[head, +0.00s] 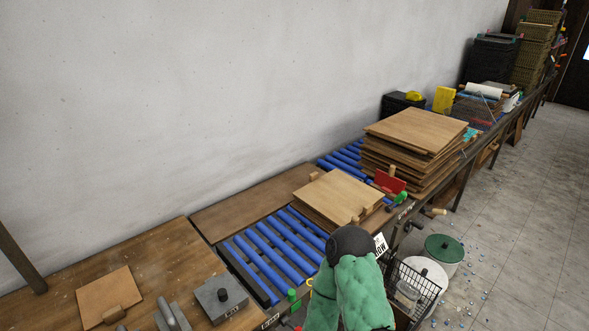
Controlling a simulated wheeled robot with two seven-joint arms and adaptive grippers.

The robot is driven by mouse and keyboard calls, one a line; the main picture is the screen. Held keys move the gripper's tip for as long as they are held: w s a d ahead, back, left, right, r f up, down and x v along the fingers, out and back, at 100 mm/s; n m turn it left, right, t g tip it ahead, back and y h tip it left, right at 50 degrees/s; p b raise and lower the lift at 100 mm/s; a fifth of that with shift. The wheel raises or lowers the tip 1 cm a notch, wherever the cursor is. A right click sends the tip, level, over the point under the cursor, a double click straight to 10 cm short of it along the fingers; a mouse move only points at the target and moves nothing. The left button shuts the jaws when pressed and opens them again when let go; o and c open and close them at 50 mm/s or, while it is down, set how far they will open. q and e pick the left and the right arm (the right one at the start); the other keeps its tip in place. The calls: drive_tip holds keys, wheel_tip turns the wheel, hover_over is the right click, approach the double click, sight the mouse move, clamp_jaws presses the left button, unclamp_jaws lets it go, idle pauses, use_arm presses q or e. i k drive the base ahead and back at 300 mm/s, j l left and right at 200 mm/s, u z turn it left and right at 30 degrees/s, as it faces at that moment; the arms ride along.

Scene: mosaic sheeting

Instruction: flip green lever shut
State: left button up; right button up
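Two small green handle-like parts show along the front edge of the roller bench. One green part (292,295) stands upright at the near end of the blue rollers (262,252). The other green part (398,200) lies tilted beside a red plate (389,182), close to the tall board stack. I cannot tell which is the lever, or whether either is open or shut.
A wooden table (160,262) holds a grey block (220,299). A wire basket (425,290) and a green-lidded tub (444,250) stand right of the bench. Open floor (530,220) lies right.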

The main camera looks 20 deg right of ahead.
sight(400, 198)
drive_tip(key=z, duration=1.65)
drive_tip(key=u, duration=0.35)
drive_tip(key=i+l+u, duration=0.15)
drive_tip(key=l+u, duration=0.2)
drive_tip(key=i+l+u, duration=0.1)
drive_tip(key=l+u, duration=0.6)
drive_tip(key=l, duration=0.75)
drive_tip(key=i+l+u, duration=0.15)
drive_tip(key=l, duration=0.6)
